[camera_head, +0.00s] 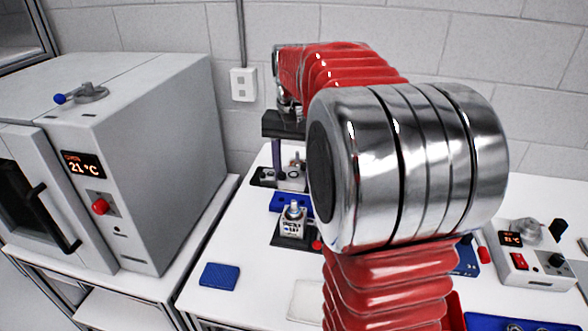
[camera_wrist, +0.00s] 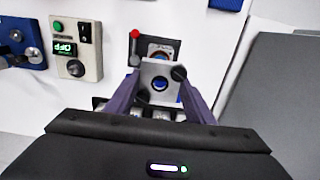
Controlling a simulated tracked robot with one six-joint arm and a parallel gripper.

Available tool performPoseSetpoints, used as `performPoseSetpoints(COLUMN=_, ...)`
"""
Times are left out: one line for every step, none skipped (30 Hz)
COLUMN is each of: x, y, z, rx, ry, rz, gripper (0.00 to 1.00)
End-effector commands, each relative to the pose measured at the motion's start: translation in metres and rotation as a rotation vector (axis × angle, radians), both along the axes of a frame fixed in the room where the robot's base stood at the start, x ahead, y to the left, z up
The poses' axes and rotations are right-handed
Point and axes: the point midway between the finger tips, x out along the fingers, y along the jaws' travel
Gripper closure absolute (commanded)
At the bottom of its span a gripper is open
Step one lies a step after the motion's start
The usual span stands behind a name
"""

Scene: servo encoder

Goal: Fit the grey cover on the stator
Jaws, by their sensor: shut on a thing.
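My gripper (camera_wrist: 159,82) is shut on a square grey plate with a round hole, which looks like the grey cover (camera_wrist: 147,72). Blue shows in its middle. A small pale block with a metal shaft, which looks like the stator (camera_head: 293,222), sits upright on a dark fixture (camera_head: 283,242) with a red knob. In the wrist view the stator (camera_wrist: 160,50) shows just beyond the held cover, partly hidden by it. In the head view, a purple finger of my gripper (camera_head: 277,154) shows behind the stator. I cannot tell the height between them.
A dark tray with grey parts (camera_head: 262,178) lies behind the fixture. A blue block (camera_head: 283,199) is between them. A large oven (camera_head: 150,160) stands left. A blue mat (camera_head: 220,276) lies front left. A control box (camera_head: 530,262) stands right. My arm hides the table's middle.

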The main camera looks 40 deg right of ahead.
Motion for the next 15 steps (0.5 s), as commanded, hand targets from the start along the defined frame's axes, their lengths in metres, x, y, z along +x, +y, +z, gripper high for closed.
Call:
performPoseSetpoints(x=0.0, y=0.0, z=-0.001, rx=0.0, ry=0.0, rz=-0.001, gripper=0.78)
performPoseSetpoints(x=0.0, y=-0.001, z=-0.002, rx=0.0, ry=0.0, rz=-0.002, gripper=0.78)
performPoseSetpoints(x=0.0, y=-0.001, z=-0.004, rx=0.0, ry=0.0, rz=-0.002, gripper=0.78)
performPoseSetpoints(x=0.0, y=-0.001, z=-0.005, rx=0.0, ry=0.0, rz=-0.002, gripper=0.78)
performPoseSetpoints(x=-0.001, y=-0.001, z=-0.007, rx=0.001, ry=0.001, rz=-0.002, gripper=0.78)
performPoseSetpoints(x=-0.001, y=-0.001, z=-0.01, rx=0.001, ry=0.002, rz=-0.002, gripper=0.78)
performPoseSetpoints(x=-0.001, y=-0.001, z=-0.012, rx=0.001, ry=0.002, rz=-0.002, gripper=0.78)
performPoseSetpoints(x=-0.001, y=-0.001, z=-0.014, rx=0.001, ry=0.002, rz=-0.002, gripper=0.78)
performPoseSetpoints(x=-0.001, y=-0.001, z=-0.018, rx=0.001, ry=0.001, rz=-0.003, gripper=0.78)
performPoseSetpoints(x=-0.001, y=-0.001, z=-0.021, rx=0.001, ry=0.001, rz=-0.003, gripper=0.78)
performPoseSetpoints(x=-0.001, y=-0.001, z=-0.024, rx=0.001, ry=0.002, rz=-0.003, gripper=0.78)
performPoseSetpoints(x=-0.001, y=-0.001, z=-0.028, rx=0.001, ry=0.002, rz=-0.003, gripper=0.78)
performPoseSetpoints(x=-0.001, y=-0.001, z=-0.031, rx=0.0, ry=0.001, rz=-0.003, gripper=0.78)
performPoseSetpoints(x=-0.001, y=-0.001, z=-0.034, rx=0.001, ry=0.001, rz=-0.003, gripper=0.78)
performPoseSetpoints(x=-0.001, y=-0.001, z=-0.037, rx=0.001, ry=0.002, rz=-0.003, gripper=0.78)
